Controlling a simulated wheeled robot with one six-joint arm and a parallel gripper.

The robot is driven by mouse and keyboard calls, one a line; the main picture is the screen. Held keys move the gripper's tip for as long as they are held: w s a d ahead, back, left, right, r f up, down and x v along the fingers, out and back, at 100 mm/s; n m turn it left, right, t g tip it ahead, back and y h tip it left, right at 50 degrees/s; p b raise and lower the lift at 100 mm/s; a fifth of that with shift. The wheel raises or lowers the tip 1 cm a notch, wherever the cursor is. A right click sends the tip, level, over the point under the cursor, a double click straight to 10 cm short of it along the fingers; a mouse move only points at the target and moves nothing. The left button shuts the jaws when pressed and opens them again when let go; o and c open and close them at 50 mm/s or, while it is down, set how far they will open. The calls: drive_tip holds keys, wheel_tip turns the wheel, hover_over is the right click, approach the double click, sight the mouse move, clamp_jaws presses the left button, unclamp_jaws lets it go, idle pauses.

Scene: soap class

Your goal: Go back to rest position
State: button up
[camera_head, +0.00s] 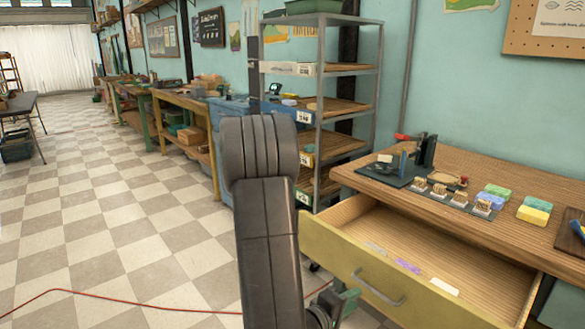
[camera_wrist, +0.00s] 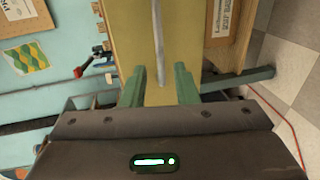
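My gripper (camera_wrist: 160,72) shows in the wrist view with its two green fingers apart and nothing held between them. The yellow front of the open drawer (camera_wrist: 175,20) lies before the fingers, and its grey handle (camera_wrist: 157,40) runs up the middle of the picture. Whether the handle's lower end lies between the fingertips or just beyond them I cannot tell. In the head view a green part of my gripper (camera_head: 346,298) shows low, left of the drawer handle (camera_head: 378,289). My dark arm stands in the middle and hides part of the scene.
The drawer (camera_head: 330,240) sticks out from the wooden workbench (camera_head: 500,160) and holds several flat labels. Soap bars (camera_head: 535,211), stamps and a dark stand (camera_head: 427,150) are on top. A metal shelf (camera_head: 345,100) stands behind. A red cable (camera_head: 130,302) crosses the open floor at left.

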sight(371, 289)
drive_tip(key=b+x, duration=0.1)
drive_tip(key=x, duration=0.7)
drive_tip(key=shift+w+d, duration=0.25)
drive_tip(key=shift+d, duration=0.1)
drive_tip(key=shift+f, duration=0.1)
